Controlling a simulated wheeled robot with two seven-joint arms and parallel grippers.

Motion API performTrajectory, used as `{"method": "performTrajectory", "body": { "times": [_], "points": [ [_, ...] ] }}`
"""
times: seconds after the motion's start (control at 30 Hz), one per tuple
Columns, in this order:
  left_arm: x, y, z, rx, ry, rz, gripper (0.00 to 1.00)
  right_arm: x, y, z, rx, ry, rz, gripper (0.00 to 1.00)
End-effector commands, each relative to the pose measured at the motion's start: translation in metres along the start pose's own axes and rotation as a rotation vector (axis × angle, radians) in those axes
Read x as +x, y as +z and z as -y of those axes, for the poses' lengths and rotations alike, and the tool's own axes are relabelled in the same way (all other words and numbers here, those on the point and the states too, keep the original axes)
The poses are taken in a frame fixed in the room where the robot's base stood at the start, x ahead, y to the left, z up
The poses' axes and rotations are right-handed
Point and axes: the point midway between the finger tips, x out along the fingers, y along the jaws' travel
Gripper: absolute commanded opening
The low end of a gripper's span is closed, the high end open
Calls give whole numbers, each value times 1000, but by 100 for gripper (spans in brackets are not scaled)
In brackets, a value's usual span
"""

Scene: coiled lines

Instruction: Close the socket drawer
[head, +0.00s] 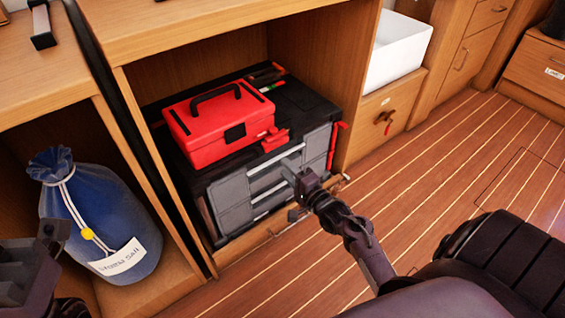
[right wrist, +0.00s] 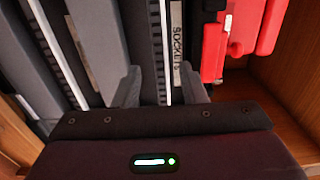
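A grey and black tool chest (head: 232,192) stands in the open cabinet bay, its drawer fronts facing the floor. The socket drawer is its upper drawer, with a pale handle strip (head: 275,160); a "SOCKETS" label (right wrist: 178,45) shows in the right wrist view. I cannot tell how far this drawer stands out. My right gripper (head: 298,176) is in front of the drawer fronts. In the right wrist view its two fingers (right wrist: 160,88) are apart with nothing held between them; contact with the drawer is unclear. My left gripper (head: 48,238) is at the lower left, its fingers indistinct.
A red toolbox (head: 218,122) sits on the chest, with red clips beside it. A blue labelled sack (head: 105,225) stands in the left bay. A white bin (head: 398,48) sits on a wooden drawer unit at the right. The striped wooden floor (head: 480,150) is open at right.

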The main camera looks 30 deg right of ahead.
Motion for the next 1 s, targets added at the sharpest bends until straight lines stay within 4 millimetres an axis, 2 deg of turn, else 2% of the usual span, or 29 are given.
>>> {"method": "performTrajectory", "body": {
  "times": [0.1, 0.3, 0.87, 0.97, 1.0],
  "points": [
    [5, 0, 1, -3, -9, 17, 36, -22, 0, 2, 1, 3, 0, 38],
    [2, 9, 1, -6, -17, 77, 36, -43, 0, 2, 0, 0, 0, 38],
    [-1, 13, 1, -7, -16, 99, 36, -46, 0, 0, 0, -1, 1, 38],
    [-1, 14, 1, -6, -14, 97, 36, -43, 4, 7, -21, -18, 8, 38],
    [-1, 13, 1, -6, -14, 97, 36, -40, 9, 15, -49, -37, 16, 38]
  ]
}}
